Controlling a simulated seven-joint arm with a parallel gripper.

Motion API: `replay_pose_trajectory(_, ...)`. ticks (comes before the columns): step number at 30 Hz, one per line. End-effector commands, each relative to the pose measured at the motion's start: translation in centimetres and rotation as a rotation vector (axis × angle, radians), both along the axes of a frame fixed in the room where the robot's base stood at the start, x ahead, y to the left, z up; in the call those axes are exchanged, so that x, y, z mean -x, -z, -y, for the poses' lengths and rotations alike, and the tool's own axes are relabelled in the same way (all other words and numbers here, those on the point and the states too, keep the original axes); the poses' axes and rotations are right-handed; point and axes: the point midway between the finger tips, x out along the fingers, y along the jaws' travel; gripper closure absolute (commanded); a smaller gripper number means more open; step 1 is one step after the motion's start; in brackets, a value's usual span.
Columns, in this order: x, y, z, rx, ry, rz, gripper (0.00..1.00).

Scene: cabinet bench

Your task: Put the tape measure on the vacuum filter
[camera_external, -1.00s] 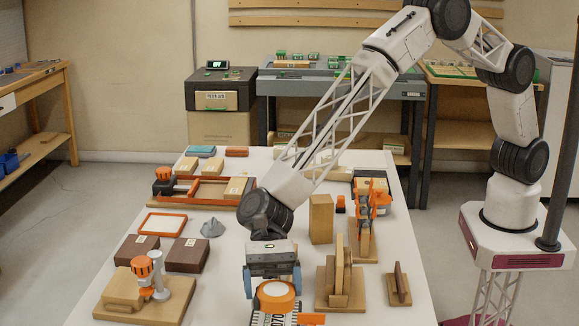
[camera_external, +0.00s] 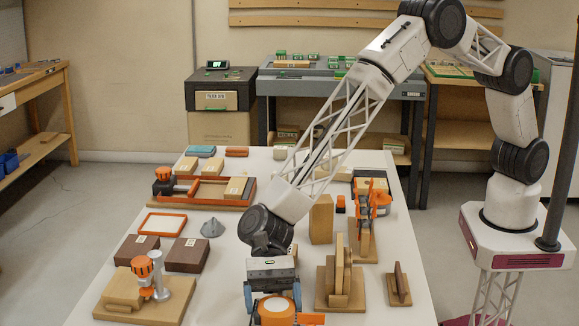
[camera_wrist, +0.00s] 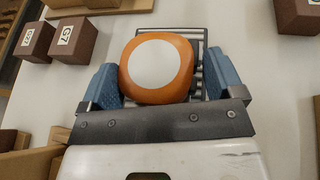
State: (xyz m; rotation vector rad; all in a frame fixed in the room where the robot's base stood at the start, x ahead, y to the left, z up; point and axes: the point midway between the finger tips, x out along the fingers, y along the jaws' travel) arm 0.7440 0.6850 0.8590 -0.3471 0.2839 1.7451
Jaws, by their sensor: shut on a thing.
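My gripper (camera_external: 273,296) points down at the front edge of the external view. Its blue fingers are shut on the tape measure (camera_external: 276,308), an orange rounded block with a pale round face. In the wrist view the tape measure (camera_wrist: 157,69) sits between both fingers. A dark ribbed frame, likely the vacuum filter (camera_wrist: 258,48), shows behind and beyond the tape measure. The tape measure covers much of it, and I cannot tell whether they touch. In the external view the filter is mostly hidden or cut off at the bottom edge.
Upright wooden boards on a base (camera_external: 333,290) stand close right of my gripper. A wooden block with an orange-topped clamp (camera_external: 147,290) lies to the left. Brown labelled boxes (camera_external: 187,255) and an orange-rimmed tray (camera_external: 163,223) sit further back. White table (camera_external: 215,285) is bare left of my gripper.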

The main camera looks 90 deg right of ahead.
Motion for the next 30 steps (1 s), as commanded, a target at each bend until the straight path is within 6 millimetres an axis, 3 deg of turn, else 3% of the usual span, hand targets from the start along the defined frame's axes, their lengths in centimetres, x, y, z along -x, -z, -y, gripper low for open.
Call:
replay_pose_trajectory(5, 0.0, 0.2, 0.0, 0.000, 0.000, 0.000, 0.43)
replay_pose_trajectory(6, 0.0, 0.3, 0.0, 0.000, 0.000, 0.000, 0.10)
replay_pose_trajectory(8, 0.0, 0.3, 0.0, 0.000, 0.000, 0.000, 0.01)
replay_pose_trajectory(20, 0.0, -0.1, 0.0, 0.000, 0.000, 0.000, 0.00)
replay_pose_trajectory(30, -0.7, -1.5, 3.2, 0.000, 0.001, 0.002, 0.00)
